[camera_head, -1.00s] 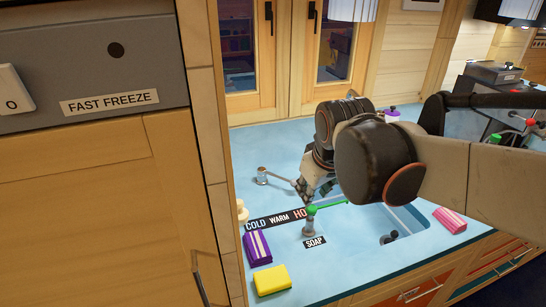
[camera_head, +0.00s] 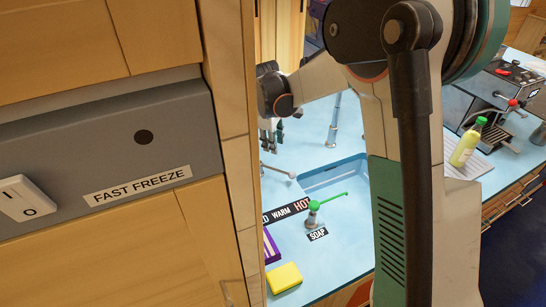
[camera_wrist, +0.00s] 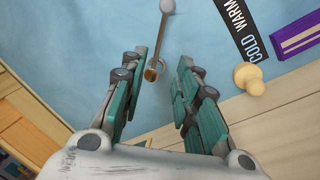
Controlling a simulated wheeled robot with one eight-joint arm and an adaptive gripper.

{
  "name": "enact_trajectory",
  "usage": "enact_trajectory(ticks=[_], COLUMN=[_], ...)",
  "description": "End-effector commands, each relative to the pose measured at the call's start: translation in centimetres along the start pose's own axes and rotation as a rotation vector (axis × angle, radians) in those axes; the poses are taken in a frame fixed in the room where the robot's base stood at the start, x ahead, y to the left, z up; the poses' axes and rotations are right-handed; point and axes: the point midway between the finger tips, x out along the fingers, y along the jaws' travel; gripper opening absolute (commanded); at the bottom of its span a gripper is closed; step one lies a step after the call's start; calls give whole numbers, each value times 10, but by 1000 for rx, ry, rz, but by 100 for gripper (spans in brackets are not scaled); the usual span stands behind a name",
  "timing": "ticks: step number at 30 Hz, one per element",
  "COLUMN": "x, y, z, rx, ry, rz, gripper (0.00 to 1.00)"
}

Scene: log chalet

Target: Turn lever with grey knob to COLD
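The lever is a thin metal rod with a round grey knob (camera_head: 292,175) at its right end, on the blue counter. In the wrist view the knob (camera_wrist: 167,6) is at the top edge and the rod runs down to a ring-like pivot (camera_wrist: 153,72). The label strip (camera_head: 287,211) lies nearer the camera; HOT is at its right end and COLD is partly cut off by the cabinet. It also shows in the wrist view (camera_wrist: 242,28). My gripper (camera_wrist: 160,68) is open, fingers apart on either side of the pivot in the picture; contact is unclear. In the head view my gripper (camera_head: 271,130) is partly behind the cabinet edge.
A green-spouted soap pump (camera_head: 313,215) stands beside the sink (camera_head: 335,176). A yellow sponge (camera_head: 284,278) and a purple packet (camera_head: 270,246) lie in front. A wooden knob-shaped piece (camera_wrist: 249,80) is near the counter edge. The fast-freeze cabinet (camera_head: 100,140) blocks the left.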

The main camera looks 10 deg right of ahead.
Motion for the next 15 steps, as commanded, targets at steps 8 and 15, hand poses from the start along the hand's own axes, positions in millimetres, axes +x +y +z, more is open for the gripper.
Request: enact_trajectory(ticks=[8, 15], x=[28, 74], y=[1, 1], z=[-2, -2], rx=[-7, -6], ry=[-3, -3], rz=[-2, -1], gripper=[29, 29])
